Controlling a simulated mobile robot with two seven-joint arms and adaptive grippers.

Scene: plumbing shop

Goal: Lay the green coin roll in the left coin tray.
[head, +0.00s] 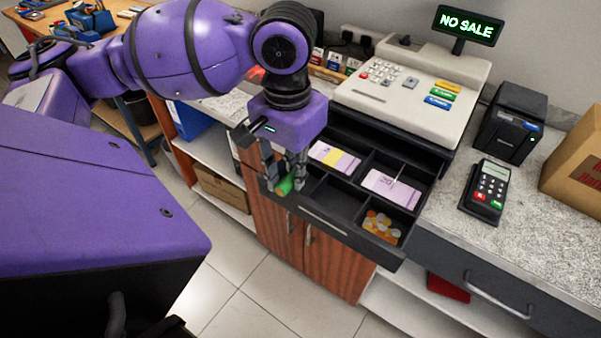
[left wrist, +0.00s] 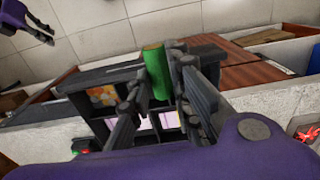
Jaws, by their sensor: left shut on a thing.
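The green coin roll (head: 284,186) is between the fingers of my left gripper (head: 288,182), which points down at the left end of the open cash drawer (head: 325,222). The left wrist view also shows the roll (left wrist: 155,70), held across the closed fingers (left wrist: 157,92). The left coin tray (head: 335,197) is the dark front-left compartment; the part I see is empty, and the gripper partly hides its left side. I cannot tell the roll's exact height over the drawer. My right gripper (left wrist: 38,24) shows at the upper left of the left wrist view, its fingers apart.
Loose coins (head: 381,227) lie in the front-right compartment. Banknotes (head: 335,156) and more banknotes (head: 391,187) lie in the compartments behind. The cash register (head: 410,90) stands above the drawer. A card terminal (head: 486,190) sits on the counter to the right.

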